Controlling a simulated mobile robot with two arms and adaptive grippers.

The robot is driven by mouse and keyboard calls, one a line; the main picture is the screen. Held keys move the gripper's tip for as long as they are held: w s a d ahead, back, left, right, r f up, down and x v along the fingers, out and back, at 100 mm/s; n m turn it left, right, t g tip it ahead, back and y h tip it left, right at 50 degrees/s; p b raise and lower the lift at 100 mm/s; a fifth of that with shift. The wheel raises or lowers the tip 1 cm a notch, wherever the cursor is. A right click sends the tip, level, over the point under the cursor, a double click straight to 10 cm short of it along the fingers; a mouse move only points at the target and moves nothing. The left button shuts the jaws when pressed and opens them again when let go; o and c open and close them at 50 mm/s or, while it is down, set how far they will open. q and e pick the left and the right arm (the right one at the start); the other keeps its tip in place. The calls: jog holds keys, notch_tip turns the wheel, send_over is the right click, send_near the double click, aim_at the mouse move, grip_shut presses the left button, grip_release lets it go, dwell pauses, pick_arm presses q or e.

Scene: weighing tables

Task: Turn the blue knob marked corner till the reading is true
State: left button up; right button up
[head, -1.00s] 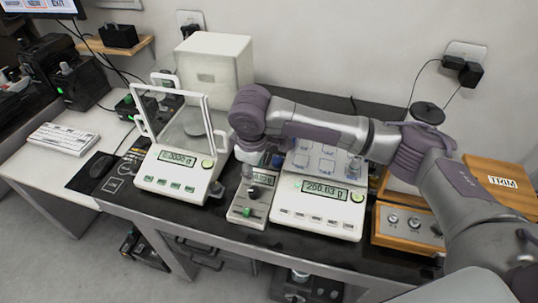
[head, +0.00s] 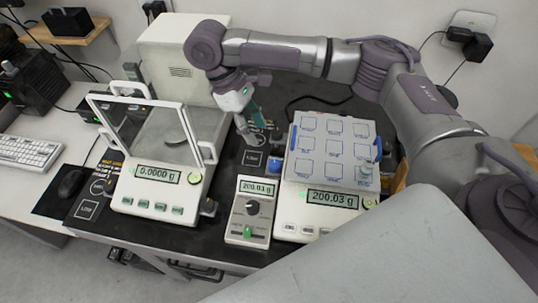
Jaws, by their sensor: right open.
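The right balance (head: 322,199) reads 200.03 g. Its pan plate (head: 333,148) carries a grid of marked squares, and a small metal weight (head: 364,174) stands at the near right corner. A blue knob (head: 274,166) shows at the balance's left side, and another blue part (head: 378,148) at its right edge. The knob markings are too small to read. My right gripper (head: 248,122) is open and empty, pointing down behind and left of the near blue knob, apart from it. My left gripper is out of view.
A small handset (head: 249,211) with a black dial and green switch also reads 200.03 g. A glass-shielded balance (head: 158,180) at left reads 0.0000 g. A white box (head: 181,66) stands behind. Dark mat shows between the balances.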

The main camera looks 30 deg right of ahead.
aim_at(274, 163)
jog(key=x, duration=1.1)
jog(key=shift+f, duration=0.5)
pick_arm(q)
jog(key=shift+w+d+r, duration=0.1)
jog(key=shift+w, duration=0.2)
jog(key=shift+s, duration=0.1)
